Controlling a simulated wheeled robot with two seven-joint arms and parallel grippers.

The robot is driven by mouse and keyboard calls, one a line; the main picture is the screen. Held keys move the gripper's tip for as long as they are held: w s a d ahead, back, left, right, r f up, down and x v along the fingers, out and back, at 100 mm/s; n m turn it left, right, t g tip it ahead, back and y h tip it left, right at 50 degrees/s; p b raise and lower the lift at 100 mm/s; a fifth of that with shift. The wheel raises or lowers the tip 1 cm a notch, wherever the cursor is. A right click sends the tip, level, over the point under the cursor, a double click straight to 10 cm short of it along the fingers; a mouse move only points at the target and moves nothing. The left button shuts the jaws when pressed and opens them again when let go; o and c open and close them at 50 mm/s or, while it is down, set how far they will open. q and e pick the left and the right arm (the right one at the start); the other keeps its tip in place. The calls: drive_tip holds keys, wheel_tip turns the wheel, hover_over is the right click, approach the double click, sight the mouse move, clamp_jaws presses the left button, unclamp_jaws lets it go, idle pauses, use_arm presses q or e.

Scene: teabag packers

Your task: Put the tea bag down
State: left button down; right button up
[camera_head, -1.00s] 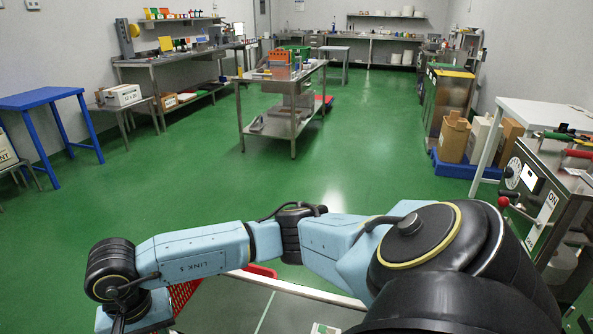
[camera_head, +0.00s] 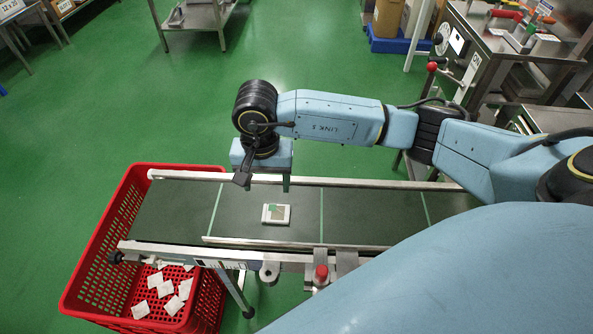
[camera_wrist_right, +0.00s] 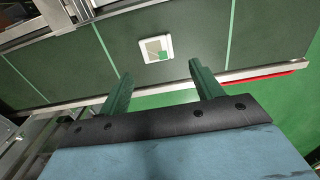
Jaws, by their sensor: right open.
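The tea bag (camera_head: 276,214) is a small flat white square with a green patch and a beige patch. It lies flat on the dark green conveyor belt (camera_head: 370,215), between two light cross lines. It also shows in the right wrist view (camera_wrist_right: 156,48), beyond the fingertips. My right gripper (camera_wrist_right: 161,70) is open, with two green fingers apart and nothing between them. In the head view the right gripper (camera_head: 265,184) is over the belt's far rail, beyond the tea bag and apart from it. My left gripper is out of view.
A red crate (camera_head: 97,245) stands at the belt's left end with several white bags in it. Metal rails (camera_head: 330,182) run along both belt edges. A red button (camera_head: 321,272) sits at the near side. A steel machine (camera_head: 490,60) stands at the back right.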

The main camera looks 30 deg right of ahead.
sight(275, 219)
drive_tip(key=shift+o, duration=1.1)
drive_tip(key=shift+s+d+f, duration=0.1)
drive_tip(key=shift+s+f, duration=0.05)
drive_tip(key=shift+f, duration=0.55)
drive_tip(key=shift+o, duration=1.2)
wheel_tip(275, 219, down, 6)
drive_tip(key=shift+d+r+b, duration=0.1)
drive_tip(key=shift+b, duration=0.55)
drive_tip(key=f, duration=0.3)
drive_tip(key=f+b, duration=0.1)
drive_tip(key=f, duration=0.1)
drive_tip(key=shift+s+d+f, duration=0.2)
drive_tip(key=shift+s+f, duration=0.05)
drive_tip(key=shift+s, duration=0.05)
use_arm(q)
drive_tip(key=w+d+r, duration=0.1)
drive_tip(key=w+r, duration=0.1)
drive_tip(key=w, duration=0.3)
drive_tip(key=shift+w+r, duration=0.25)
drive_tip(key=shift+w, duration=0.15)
use_arm(e)
drive_tip(key=shift+f, duration=0.2)
